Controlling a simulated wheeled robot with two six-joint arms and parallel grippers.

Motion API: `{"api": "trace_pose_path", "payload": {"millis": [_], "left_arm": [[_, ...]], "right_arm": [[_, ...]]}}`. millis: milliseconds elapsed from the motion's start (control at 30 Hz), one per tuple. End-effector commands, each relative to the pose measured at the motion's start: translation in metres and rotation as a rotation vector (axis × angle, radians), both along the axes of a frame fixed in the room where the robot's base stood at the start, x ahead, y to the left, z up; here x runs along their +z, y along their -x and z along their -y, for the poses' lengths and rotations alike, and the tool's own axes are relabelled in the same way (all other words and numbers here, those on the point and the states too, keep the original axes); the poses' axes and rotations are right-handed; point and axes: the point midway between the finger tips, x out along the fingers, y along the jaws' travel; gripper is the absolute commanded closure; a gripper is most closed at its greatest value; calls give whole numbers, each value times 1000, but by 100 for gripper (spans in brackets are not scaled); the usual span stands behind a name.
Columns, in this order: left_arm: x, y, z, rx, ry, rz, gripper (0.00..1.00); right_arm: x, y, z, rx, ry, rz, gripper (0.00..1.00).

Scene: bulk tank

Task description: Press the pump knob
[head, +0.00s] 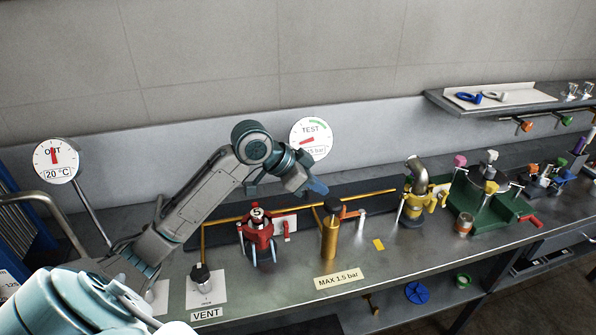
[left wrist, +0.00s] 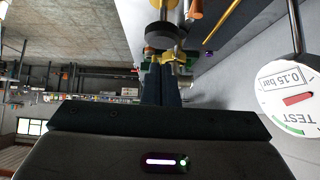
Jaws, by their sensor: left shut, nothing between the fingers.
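A brass pump cylinder (head: 329,240) stands on the steel bench behind the MAX 1.5 bar label. A dark knob (head: 332,206) tops it. My left gripper (head: 318,188) is shut and empty, with its bluish fingertips just above and slightly left of the knob in the head view. I cannot tell whether they touch it. In the left wrist view the shut fingers (left wrist: 163,85) point toward a dark round disc (left wrist: 162,37) on a metal shaft; I cannot tell for sure which part that is. My right gripper is not in view.
The TEST dial (head: 312,139) stands behind the gripper. A red valve (head: 258,235) is left of the pump, and a VENT knob (head: 200,275) is further left. A grey curved fitting (head: 415,190) and a green block (head: 485,210) are to the right. A shelf (head: 500,105) hangs at the back right.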

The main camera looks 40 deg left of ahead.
Motion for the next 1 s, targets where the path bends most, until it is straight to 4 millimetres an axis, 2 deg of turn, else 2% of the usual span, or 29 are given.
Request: {"api": "trace_pose_path", "payload": {"millis": [500, 1000], "left_arm": [[38, 31, -25, 1, -5, 1, 100], [48, 37, -28, 0, 2, 0, 100]], "right_arm": [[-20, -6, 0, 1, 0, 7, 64], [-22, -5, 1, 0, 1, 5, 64]]}}
